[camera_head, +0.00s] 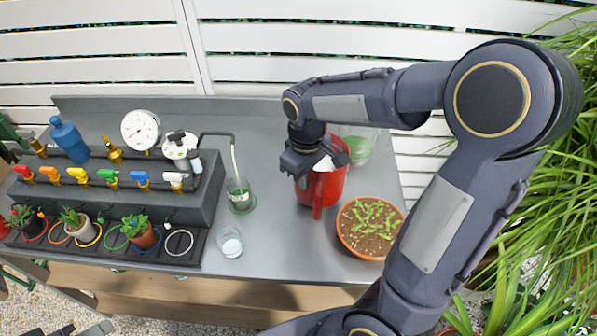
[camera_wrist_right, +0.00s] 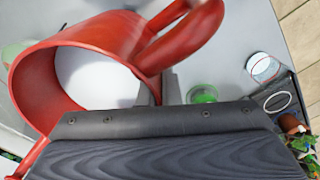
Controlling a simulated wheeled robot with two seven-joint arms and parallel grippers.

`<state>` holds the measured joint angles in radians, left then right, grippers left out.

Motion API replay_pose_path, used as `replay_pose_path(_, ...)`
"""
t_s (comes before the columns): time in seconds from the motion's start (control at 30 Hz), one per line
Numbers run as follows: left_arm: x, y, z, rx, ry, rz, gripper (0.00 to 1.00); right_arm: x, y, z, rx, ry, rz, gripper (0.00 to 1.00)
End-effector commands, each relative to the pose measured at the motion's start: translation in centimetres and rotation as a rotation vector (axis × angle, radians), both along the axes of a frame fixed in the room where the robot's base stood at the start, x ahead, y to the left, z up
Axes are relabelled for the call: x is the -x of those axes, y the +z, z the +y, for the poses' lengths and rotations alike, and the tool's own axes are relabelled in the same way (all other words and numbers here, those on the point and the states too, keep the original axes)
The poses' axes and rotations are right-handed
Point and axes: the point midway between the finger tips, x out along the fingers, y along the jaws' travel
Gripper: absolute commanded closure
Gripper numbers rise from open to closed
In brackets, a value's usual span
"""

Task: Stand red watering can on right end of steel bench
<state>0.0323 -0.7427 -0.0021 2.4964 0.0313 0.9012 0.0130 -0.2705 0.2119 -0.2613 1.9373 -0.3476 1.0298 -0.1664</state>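The red watering can (camera_head: 322,190) is at the right part of the steel bench (camera_head: 275,235), between the green-stained glass and the seedling pot. I cannot tell whether its base touches the bench. Its open top and thick handle show close up in the right wrist view (camera_wrist_right: 98,38). My right gripper (camera_head: 318,160) is over the can and hides part of its top. In the wrist view its fingertips (camera_wrist_right: 163,88) are close together at the rim near the handle, with red can wall between them. My left gripper is not clearly seen.
A terracotta pot of seedlings (camera_head: 370,228) stands close right of the can. A clear container (camera_head: 358,148) is behind it. A glass with green liquid (camera_head: 240,197) and a small glass (camera_head: 230,243) stand left. A valve manifold (camera_head: 110,185) fills the bench's left.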

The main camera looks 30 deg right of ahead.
Motion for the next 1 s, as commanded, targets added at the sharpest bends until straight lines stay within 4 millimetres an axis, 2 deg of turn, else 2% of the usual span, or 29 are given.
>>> replay_pose_path(0.1,0.0,0.0,0.0,0.000,0.000,0.000,0.64,0.1,-0.9,-0.8,0.002,-0.003,-0.002,1.00)
replay_pose_path(0.3,0.0,-0.2,0.0,0.000,0.000,0.000,0.64,0.0,-3.2,-0.7,0.001,-0.001,-0.003,1.00)
replay_pose_path(0.77,0.0,-0.4,0.0,0.000,0.000,0.000,0.64,0.0,-3.8,-0.7,0.001,-0.001,-0.006,1.00)
replay_pose_path(0.93,0.0,-0.4,0.0,0.000,0.000,0.000,0.64,0.2,-4.0,-0.6,0.000,-0.002,0.001,0.77)
replay_pose_path(1.0,0.0,-0.4,0.0,0.000,0.000,0.000,0.64,0.2,-4.0,-0.6,0.001,-0.002,0.002,0.75)
